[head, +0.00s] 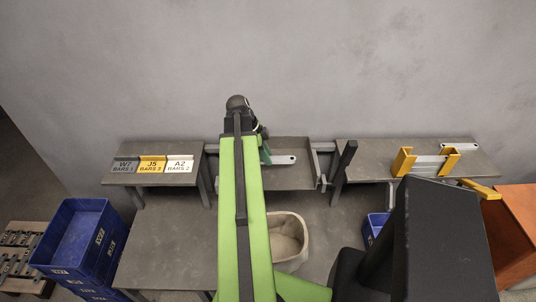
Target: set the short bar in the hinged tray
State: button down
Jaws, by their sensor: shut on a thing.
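The short bar (284,160) is pale metal with a dark hole near its right end. My gripper (265,157) shows as a small green and dark part at the far end of my green arm and is shut on the bar's left end. The arm hides part of the gripper and perhaps more of the bar. The hinged tray (292,182) is a dark grey pan between the two benches. The bar appears over the tray's back half; I cannot tell whether it touches it. My arm covers the tray's left part.
The right bench (372,160) carries a yellow holder (404,161) with pale bars and a loose bar (458,147). Signs (152,165) stand on the left bench (130,179). A beige bin (288,222) sits before the tray. Blue crates (75,240) stand at left.

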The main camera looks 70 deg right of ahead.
jog(key=shift+f+b, duration=0.55)
jog(key=shift+f, duration=0.05)
jog(key=c, duration=1.1)
grip_release()
jog(key=shift+r+p, duration=0.6)
jog(key=p+v, duration=1.1)
jog(key=v, duration=0.1)
